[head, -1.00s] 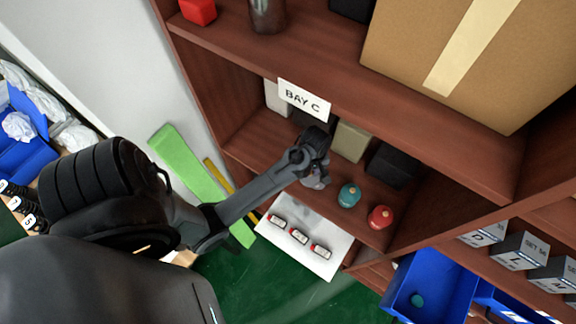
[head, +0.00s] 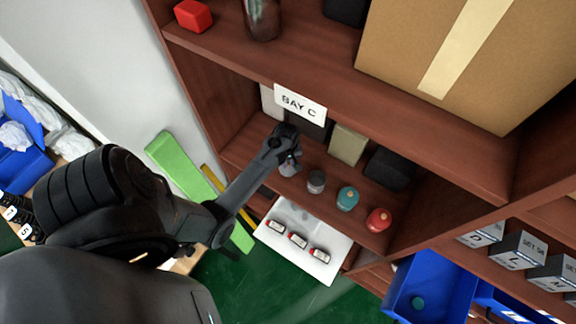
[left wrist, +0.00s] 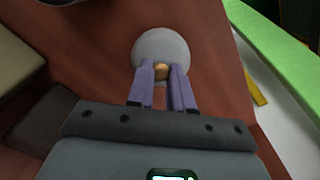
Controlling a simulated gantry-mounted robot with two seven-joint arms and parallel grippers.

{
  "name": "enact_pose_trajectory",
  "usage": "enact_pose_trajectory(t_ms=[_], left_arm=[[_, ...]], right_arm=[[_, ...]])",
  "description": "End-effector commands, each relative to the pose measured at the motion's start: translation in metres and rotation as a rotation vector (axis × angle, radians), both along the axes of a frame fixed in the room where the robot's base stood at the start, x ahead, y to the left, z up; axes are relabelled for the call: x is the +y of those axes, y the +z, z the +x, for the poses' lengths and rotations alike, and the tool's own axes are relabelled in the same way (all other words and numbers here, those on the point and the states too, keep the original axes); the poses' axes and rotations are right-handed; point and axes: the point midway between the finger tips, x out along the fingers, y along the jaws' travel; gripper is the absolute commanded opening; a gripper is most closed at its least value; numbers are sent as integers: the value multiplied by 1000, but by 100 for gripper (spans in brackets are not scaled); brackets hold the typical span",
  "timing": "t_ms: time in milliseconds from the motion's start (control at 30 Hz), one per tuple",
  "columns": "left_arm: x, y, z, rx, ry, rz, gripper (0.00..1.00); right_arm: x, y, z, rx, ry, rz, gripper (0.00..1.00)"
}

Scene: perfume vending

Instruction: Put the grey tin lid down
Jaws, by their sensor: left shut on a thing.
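The grey tin lid (head: 289,168) is in my left gripper (head: 288,156), low over the shelf of bay C, left of the grey tin. In the left wrist view it is a round grey disc (left wrist: 160,44) with a tan knob, and the fingers (left wrist: 161,73) are shut on the knob. I cannot tell whether the lid touches the shelf. The grey tin (head: 316,182) stands upright, with no lid visible on it. A teal tin (head: 347,198) and a red tin (head: 378,219) stand to its right with their lids on. My right gripper is not in view.
A white tray (head: 325,277) with several small red-and-white items lies in front of the shelf. Dark and beige boxes (head: 348,144) stand behind the tins. The upper shelf, with the BAY C label (head: 300,102), hangs over the bay. A blue bin (head: 430,290) is at lower right.

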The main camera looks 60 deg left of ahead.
Motion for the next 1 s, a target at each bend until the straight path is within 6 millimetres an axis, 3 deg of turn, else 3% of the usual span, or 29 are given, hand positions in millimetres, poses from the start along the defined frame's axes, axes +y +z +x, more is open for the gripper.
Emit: enact_pose_trajectory(t_ms=[300, 733, 767, 800, 900, 1000], left_arm=[[0, -34, 0, 1, 0, 0, 0], [-1, -39, -1, 1, 1, -1, 0], [0, -39, -1, 1, 1, -1, 23], [0, -39, -1, 1, 1, 0, 30], [-1, -39, -1, 1, 1, -1, 45], [-1, -39, -1, 1, 1, -1, 46]], right_arm=[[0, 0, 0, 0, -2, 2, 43], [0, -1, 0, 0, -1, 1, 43], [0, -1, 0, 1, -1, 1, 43], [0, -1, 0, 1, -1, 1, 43], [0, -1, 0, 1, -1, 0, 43], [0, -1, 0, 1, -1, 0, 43]])
